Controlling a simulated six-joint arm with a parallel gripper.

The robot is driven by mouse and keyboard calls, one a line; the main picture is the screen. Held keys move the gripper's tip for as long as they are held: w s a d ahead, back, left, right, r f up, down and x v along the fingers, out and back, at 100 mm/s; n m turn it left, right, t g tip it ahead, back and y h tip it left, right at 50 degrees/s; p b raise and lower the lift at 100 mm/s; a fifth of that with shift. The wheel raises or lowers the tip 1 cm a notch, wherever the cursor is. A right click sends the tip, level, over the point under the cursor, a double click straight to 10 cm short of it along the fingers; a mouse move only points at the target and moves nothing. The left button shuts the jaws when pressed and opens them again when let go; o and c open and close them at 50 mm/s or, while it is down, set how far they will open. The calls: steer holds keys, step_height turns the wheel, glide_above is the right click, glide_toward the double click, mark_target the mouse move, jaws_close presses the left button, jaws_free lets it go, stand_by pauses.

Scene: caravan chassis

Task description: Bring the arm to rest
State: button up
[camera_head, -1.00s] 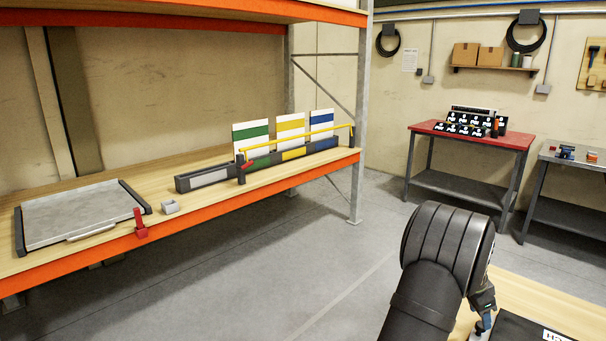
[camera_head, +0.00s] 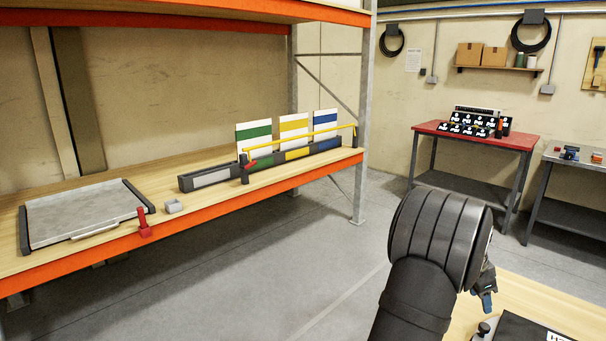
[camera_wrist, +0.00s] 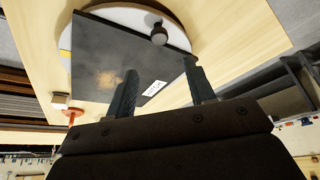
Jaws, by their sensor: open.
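My arm shows at the lower right in the head view, bent over a wooden table. My gripper (camera_head: 487,290) is partly hidden behind the arm's black joint there. In the wrist view my gripper (camera_wrist: 163,95) has its two dark fingers spread apart, with nothing held between them. The panel's corner (camera_head: 525,333) also shows at the bottom right of the head view.
An orange-edged shelf (camera_head: 200,236) at the left holds a grey tray (camera_head: 85,212), a red latch (camera_head: 143,222), a small grey block (camera_head: 174,206) and a long slotted rack (camera_head: 210,178) with three striped boards. A red-topped bench (camera_head: 470,137) stands at the back right. Open floor lies between.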

mark_target(485, 326)
steer(key=x, duration=1)
steer(key=shift+f, duration=0.25)
steer(key=shift+s+d+f, duration=0.1)
steer(key=shift+s+f, duration=0.05)
steer(key=shift+f, duration=0.1)
steer(key=shift+s+a+n+t, duration=0.3)
steer(key=shift+s+a+n, duration=0.3)
steer(key=shift+s+n, duration=0.15)
